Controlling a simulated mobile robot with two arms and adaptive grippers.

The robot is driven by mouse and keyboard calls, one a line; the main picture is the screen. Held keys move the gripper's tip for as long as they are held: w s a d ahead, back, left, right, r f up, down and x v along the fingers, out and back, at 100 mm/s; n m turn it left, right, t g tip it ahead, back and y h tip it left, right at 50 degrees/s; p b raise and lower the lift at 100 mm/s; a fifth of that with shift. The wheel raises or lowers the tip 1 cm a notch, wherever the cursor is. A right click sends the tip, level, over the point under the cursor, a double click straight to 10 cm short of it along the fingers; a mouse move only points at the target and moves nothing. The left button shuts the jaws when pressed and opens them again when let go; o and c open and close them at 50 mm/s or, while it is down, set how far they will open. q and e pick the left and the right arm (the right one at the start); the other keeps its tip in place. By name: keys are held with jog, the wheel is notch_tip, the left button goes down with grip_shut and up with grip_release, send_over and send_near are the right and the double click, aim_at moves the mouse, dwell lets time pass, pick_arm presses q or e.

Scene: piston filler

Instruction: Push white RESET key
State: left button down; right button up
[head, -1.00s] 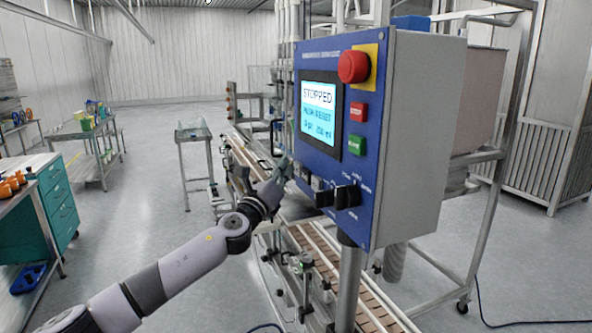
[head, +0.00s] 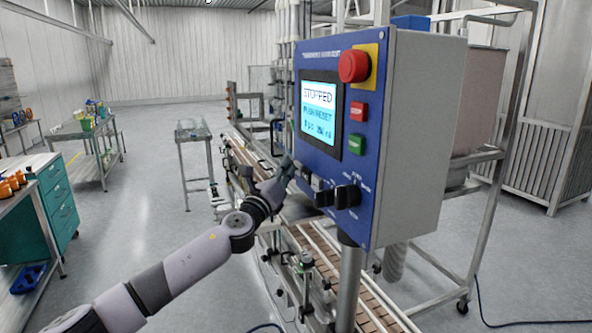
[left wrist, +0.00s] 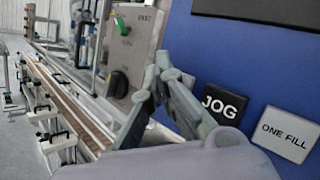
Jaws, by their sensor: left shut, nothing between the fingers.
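My left gripper (head: 287,164) is shut and empty at the lower left edge of the blue control panel (head: 352,215), below the screen. In the left wrist view its fingertips (left wrist: 162,68) are together, close to the panel face; I cannot tell whether they touch it. No key marked RESET can be read in either view; the gripper covers that part of the panel. The black JOG key (left wrist: 226,104) and the pale ONE FILL key (left wrist: 284,133) show to the right of the fingers. The screen (head: 319,112) reads STOPPED and PUSH RESET. My right gripper is not in view.
The panel also carries a red mushroom button (head: 354,66), a red key (head: 358,112), a green key (head: 356,145) and black knobs (head: 346,196). A conveyor (head: 325,262) runs below. Another grey control box (left wrist: 133,55) stands beyond the fingers.

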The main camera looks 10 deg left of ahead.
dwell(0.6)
pick_arm(q)
jog(key=shift+s+a, duration=0.4)
jog(key=shift+a, duration=0.15)
jog(key=shift+s+a+p, duration=0.25)
jog(key=shift+a+p, duration=0.05)
jog(key=shift+a, duration=0.15)
jog(key=s+a, duration=0.2)
jog(key=a, duration=0.1)
jog(key=shift+s+a, duration=0.15)
jog(key=shift+f, duration=0.1)
dwell(0.3)
